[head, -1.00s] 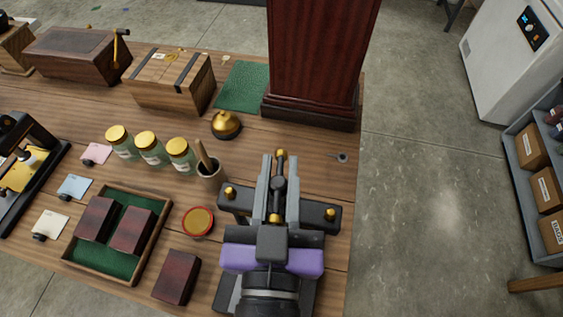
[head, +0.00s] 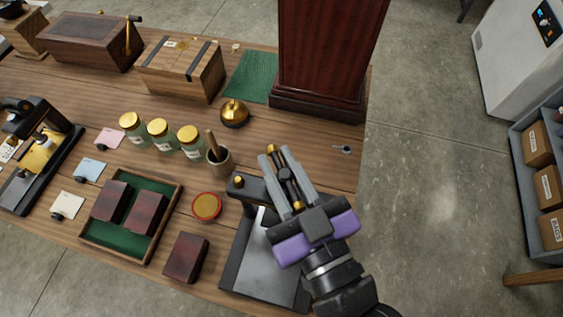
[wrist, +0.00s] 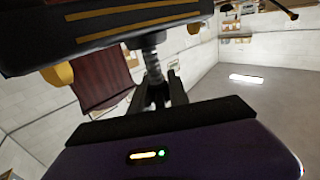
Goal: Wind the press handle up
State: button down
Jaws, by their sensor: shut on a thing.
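The press (head: 262,262) stands at the table's front right, with a dark frame and a pale grey plate at its foot. Its handle is a dark bar with gold ends (head: 271,149). My gripper (head: 283,166), with grey fingers and a purple body, is shut on the handle from above, the bar lying between the fingers. The handle slants from upper left to lower right. My gripper hides the right part of the press's crossbeam; its left gold nut (head: 238,181) shows. In the wrist view the fingers (wrist: 157,92) are near a ribbed screw (wrist: 152,58) under a dark beam with gold stripes (wrist: 130,18).
Left of the press are a red-rimmed dish (head: 206,206), a dark red block (head: 185,258), a mortar with pestle (head: 219,160) and several gold-lidded jars (head: 158,133). A brass bell (head: 234,112) and a tall red cabinet (head: 325,50) stand behind.

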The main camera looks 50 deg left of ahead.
jog(key=n+g+y+b, duration=0.1)
jog(key=n+g, duration=0.2)
jog(key=g, duration=0.1)
jog(key=shift+g, duration=0.3)
jog(key=n+g, duration=0.2)
jog(key=g, duration=0.1)
jog(key=shift+s+r+g, duration=0.1)
jog(key=shift+g, duration=0.3)
jog(key=n+g, duration=0.1)
jog(key=n+g+h, duration=0.1)
jog(key=g, duration=0.1)
jog(key=n+g+b, duration=0.1)
jog(key=shift+s, duration=0.3)
jog(key=shift+s+f+n+g+h, duration=0.15)
jog(key=shift+n+g+h, duration=0.35)
jog(key=shift+g, duration=0.25)
jog(key=shift+s+f+n+g+h, duration=0.1)
jog(key=shift+n+g+h, duration=0.3)
jog(key=shift+n+g, duration=0.3)
jog(key=c, duration=1.3)
grip_release()
jog(key=shift+o, duration=0.2)
jog(key=shift+b+v, duration=1.1)
jog(key=shift+v, duration=2.8)
